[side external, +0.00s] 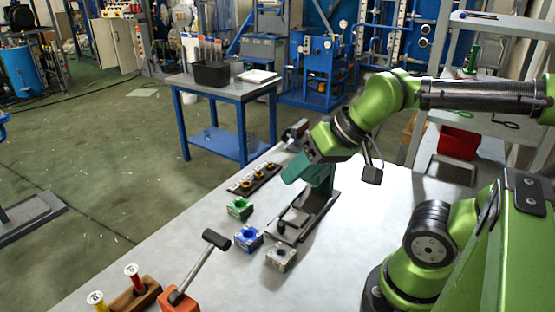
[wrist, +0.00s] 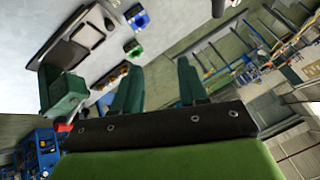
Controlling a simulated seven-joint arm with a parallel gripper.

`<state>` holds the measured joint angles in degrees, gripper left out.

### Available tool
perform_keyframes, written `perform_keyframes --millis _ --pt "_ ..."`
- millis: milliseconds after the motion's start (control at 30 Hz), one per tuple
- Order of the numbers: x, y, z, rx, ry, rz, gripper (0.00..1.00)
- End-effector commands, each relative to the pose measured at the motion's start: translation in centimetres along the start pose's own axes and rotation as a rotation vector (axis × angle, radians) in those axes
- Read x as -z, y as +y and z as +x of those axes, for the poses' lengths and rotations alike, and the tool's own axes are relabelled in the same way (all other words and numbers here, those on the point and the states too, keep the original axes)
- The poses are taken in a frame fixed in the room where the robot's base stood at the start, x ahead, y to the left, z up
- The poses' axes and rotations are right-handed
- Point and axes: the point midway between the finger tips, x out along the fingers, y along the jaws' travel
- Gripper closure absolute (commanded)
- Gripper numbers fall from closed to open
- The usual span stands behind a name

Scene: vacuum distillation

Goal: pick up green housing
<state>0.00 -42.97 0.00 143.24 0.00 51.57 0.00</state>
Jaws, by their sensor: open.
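The green housing (side external: 240,208) is a small block with a round opening, lying on the grey table between the dark strip and the blue housing. It also shows in the wrist view (wrist: 134,49), above and left of the gap between my fingers. My gripper (side external: 294,170) is in the air, up and to the right of the green housing in the side view. In the wrist view my gripper (wrist: 157,86) has its two teal fingers apart with nothing between them. It does not touch the housing.
The blue housing (side external: 249,238) and a grey housing (side external: 281,258) lie close by. A teal press on a dark base (side external: 289,232) stands right of them, close to my gripper. A dark strip with brass parts (side external: 254,179) lies behind.

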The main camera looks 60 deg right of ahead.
Motion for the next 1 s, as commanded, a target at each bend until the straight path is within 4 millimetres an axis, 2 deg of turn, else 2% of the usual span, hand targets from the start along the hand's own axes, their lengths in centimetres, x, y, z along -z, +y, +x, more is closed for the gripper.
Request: perform_keyframes --millis 67,367,633,767,867,1000 --pt "0.0 0.0 0.0 0.0 0.0 0.0 0.57" --pt "0.0 0.0 0.0 0.0 0.0 0.0 0.13" --pt "0.0 0.0 0.0 -0.001 -0.001 0.001 0.13" --pt "-0.2 0.5 1.2 -0.024 -0.048 0.015 0.13" --pt "1.2 0.6 2.6 -0.056 -0.098 0.027 0.13" --pt "4.5 0.7 5.2 -0.117 -0.194 0.021 0.13"
